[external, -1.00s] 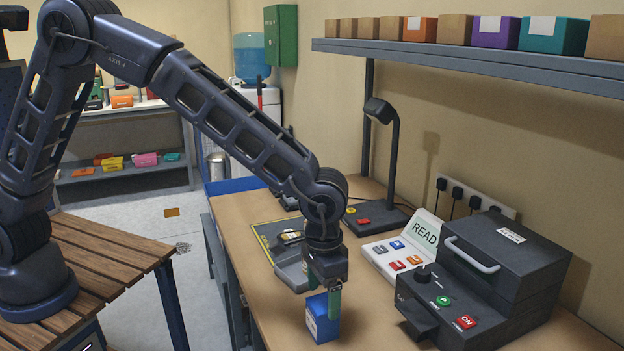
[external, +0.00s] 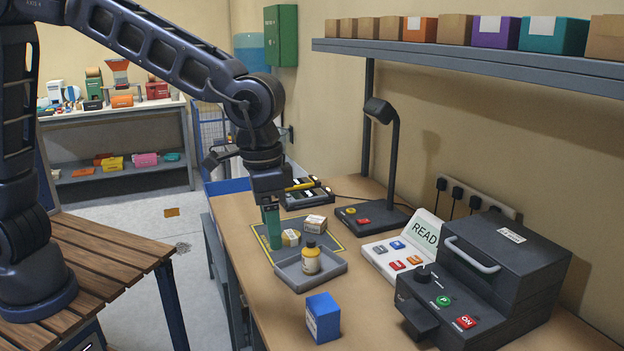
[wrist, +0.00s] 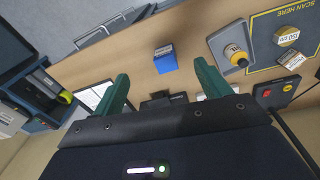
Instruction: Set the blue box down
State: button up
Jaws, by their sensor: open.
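The blue box (external: 323,317) stands upright on the workbench, in front of the grey tray. It also shows in the wrist view (wrist: 166,60), apart from my fingers. My gripper (external: 271,228) is raised over the dark mat, behind and left of the blue box. Its green fingers are spread wide in the wrist view (wrist: 160,92) with nothing between them.
A grey tray (external: 338,267) holds a yellow bottle (external: 311,258). A black machine (external: 500,262) stands at the right. A shelf (external: 450,58) runs above.

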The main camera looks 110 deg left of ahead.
jog(key=s+d+r+m+t, duration=0.1)
jog(key=s+d+r, duration=0.2)
jog(key=s, duration=0.3)
jog(key=s+d+r+m, duration=0.1)
jog(key=s+d+r, duration=0.15)
jog(key=s, duration=0.45)
jog(key=s+d+r+m+t, duration=0.1)
jog(key=s+d+r, duration=0.1)
jog(key=s+r, duration=0.3)
jog(key=s+d+f+m, duration=0.1)
jog(key=s+d+m, duration=0.1)
jog(key=s, duration=0.9)
jog(key=s+d+f+m+t, duration=0.1)
jog(key=s+d+f+m, duration=0.1)
jog(key=s, duration=0.9)
jog(key=shift+s+d+f+t, duration=0.3)
